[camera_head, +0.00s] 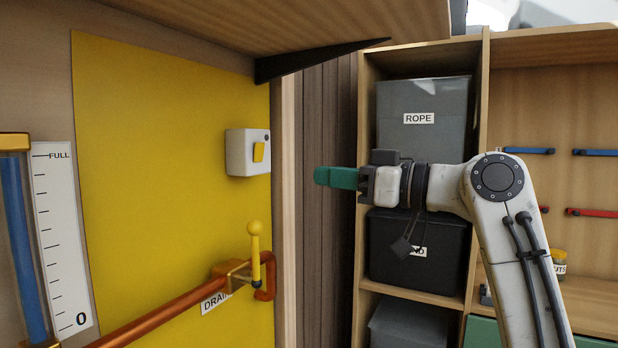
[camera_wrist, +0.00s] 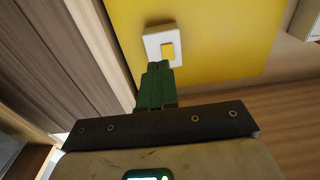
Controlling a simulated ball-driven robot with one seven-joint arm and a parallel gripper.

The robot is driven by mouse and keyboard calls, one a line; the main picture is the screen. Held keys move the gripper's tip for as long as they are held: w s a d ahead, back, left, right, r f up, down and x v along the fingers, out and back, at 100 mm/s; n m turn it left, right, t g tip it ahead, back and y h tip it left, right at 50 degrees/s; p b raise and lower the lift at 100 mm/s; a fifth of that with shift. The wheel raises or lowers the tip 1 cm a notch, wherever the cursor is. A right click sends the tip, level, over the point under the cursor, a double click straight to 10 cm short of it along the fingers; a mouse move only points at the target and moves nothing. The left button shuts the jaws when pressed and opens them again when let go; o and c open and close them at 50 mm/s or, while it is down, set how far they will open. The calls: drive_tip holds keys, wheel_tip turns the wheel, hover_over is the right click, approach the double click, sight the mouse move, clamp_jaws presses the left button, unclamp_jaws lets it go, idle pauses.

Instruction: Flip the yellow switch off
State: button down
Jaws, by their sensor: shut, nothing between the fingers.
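The yellow switch (camera_head: 258,152) is a small rocker on a white box (camera_head: 238,153), mounted on the yellow wall panel. It also shows in the wrist view as a yellow rocker (camera_wrist: 168,50) on its white plate (camera_wrist: 150,43). My gripper (camera_head: 320,176) has green fingers, held together and empty, pointing left toward the panel. In the head view it is to the right of the switch and a little lower, with a gap between them. In the wrist view the fingertips (camera_wrist: 158,66) appear just below the rocker; I cannot tell the distance in depth from that view.
A yellow-handled lever (camera_head: 255,250) and a copper pipe (camera_head: 160,315) are below the switch. A wooden shelf overhang (camera_head: 300,20) with a black bracket (camera_head: 315,60) is above. Shelves with a ROPE bin (camera_head: 425,100) stand behind my arm. A level gauge (camera_head: 62,230) is at left.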

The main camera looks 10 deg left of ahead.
drive_tip(key=shift+f+v, duration=0.15)
drive_tip(key=shift+v, duration=0.75)
drive_tip(key=shift+f+v, duration=0.1)
drive_tip(key=shift+v, duration=0.8)
drive_tip(key=s+d+f+m+h, duration=0.3)
drive_tip(key=d+f, duration=0.1)
drive_tip(key=f, duration=1.1)
drive_tip(key=s+d+f+m+t+h, duration=0.1)
drive_tip(key=s+d+f+m+h, duration=0.3)
drive_tip(key=f, duration=1.1)
drive_tip(key=s+d+f+m+h, duration=0.25)
drive_tip(key=d+f, duration=0.25)
drive_tip(key=f, duration=0.9)
drive_tip(key=s+d+f+m+g+h, duration=0.1)
drive_tip(key=s+d+f+h, duration=0.1)
drive_tip(key=s+d+f, duration=0.4)
drive_tip(key=s+d+f+m+g+h, duration=0.2)
drive_tip(key=s+f+h, duration=0.1)
drive_tip(key=s+f, duration=0.6)
drive_tip(key=s+d+f+m+g+h, duration=0.1)
drive_tip(key=s+d, duration=0.2)
drive_tip(key=s, duration=0.5)
drive_tip(key=s+d+f+m+g+h, duration=0.1)
drive_tip(key=s+d+f+g+h, duration=0.1)
drive_tip(key=s, duration=0.7)
drive_tip(key=shift+s+d, duration=0.35)
drive_tip(key=shift+d, duration=0.55)
